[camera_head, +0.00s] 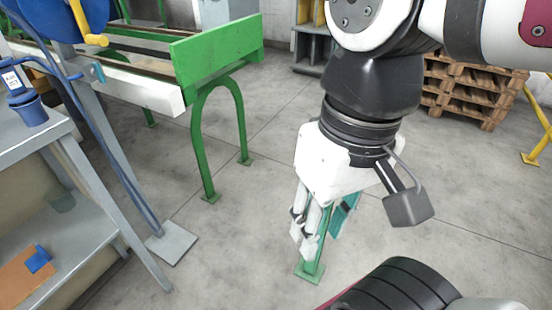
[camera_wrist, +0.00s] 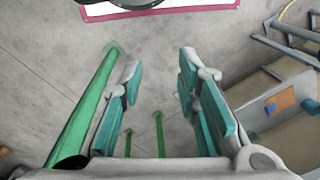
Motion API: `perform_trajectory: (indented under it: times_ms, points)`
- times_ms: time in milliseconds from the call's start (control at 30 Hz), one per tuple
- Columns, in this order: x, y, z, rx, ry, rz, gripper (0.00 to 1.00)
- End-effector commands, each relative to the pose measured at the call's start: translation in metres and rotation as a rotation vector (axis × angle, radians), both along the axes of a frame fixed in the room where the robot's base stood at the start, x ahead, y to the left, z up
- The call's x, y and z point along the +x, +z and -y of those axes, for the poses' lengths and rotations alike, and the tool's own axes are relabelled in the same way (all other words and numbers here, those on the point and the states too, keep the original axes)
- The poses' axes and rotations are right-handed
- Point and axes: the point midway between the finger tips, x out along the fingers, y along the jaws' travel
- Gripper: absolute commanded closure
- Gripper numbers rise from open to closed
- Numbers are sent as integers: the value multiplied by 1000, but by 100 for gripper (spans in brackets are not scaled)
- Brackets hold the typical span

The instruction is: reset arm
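My gripper (camera_head: 318,230) hangs pointing down over the concrete floor in the middle of the head view. In the wrist view, its two teal-padded fingers (camera_wrist: 160,72) stand apart with a clear gap. Nothing is between the pads, only floor shows there. A green post (camera_wrist: 88,108) rises just left of the left finger in the wrist view; I cannot tell whether they touch. In the head view the post's foot plate (camera_head: 309,272) shows below the gripper, and the gripper hides most of the post. No buffing brush can be made out in either view.
A green frame (camera_head: 217,52) with arched legs stands left of the gripper. A grey workbench (camera_head: 30,142) with a blue cup (camera_head: 28,110) stands at the far left, beside a blue stand (camera_head: 112,150). Wooden pallets (camera_head: 465,88) are stacked at back right. Floor between is bare.

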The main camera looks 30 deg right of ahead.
Motion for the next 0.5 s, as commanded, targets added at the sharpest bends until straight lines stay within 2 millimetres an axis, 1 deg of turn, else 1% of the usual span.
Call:
perform_trajectory:
  times_ms: [33, 167, 500]
  points:
    - [-8, -2, 5, -28, 28, 12, 70]
    - [-18, -6, 13, -75, 79, 23, 70]
    - [-19, -6, 14, -82, 90, 23, 70]
